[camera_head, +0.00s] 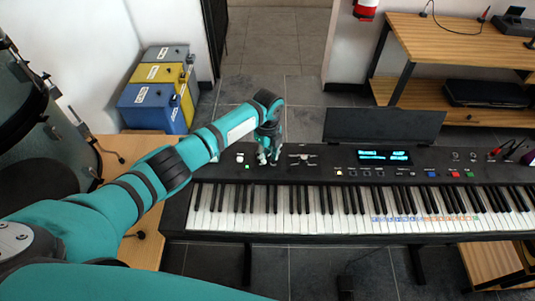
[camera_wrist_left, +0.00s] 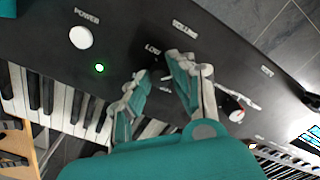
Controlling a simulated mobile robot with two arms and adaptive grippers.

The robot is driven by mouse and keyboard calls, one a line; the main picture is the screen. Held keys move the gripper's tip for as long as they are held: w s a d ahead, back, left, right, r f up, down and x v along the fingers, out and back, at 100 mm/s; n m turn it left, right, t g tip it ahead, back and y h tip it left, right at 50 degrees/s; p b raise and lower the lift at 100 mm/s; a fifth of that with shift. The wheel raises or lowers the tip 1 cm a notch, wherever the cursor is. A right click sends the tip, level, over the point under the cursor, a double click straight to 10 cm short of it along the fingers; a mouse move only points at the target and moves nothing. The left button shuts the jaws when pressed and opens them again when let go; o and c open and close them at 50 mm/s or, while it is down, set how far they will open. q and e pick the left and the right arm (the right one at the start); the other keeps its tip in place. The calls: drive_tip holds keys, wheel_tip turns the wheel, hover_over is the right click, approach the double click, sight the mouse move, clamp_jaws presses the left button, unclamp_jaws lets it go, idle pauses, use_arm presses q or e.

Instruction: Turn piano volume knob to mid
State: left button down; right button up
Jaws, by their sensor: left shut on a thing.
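The black piano (camera_head: 345,172) stands across the head view with its keys toward me. My left gripper (camera_head: 268,158) reaches down onto the left part of its control panel. In the left wrist view, the gripper's fingers (camera_wrist_left: 166,72) come down on the panel below the VOLUME label (camera_wrist_left: 185,29) and beside the LOW label (camera_wrist_left: 152,49). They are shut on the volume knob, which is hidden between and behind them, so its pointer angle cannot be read. My right gripper is not in view.
A round white power button (camera_wrist_left: 80,38) and a lit green light (camera_wrist_left: 99,68) are left of the fingers. A raised music stand (camera_head: 383,125) and lit display (camera_head: 384,155) are farther right.

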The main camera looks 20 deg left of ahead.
sight(268, 156)
use_arm(q)
drive_tip(key=shift+w+r, duration=0.15)
drive_tip(key=c, duration=1.1)
unclamp_jaws()
drive_tip(key=shift+c, duration=0.2)
wheel_tip(268, 156, up, 12)
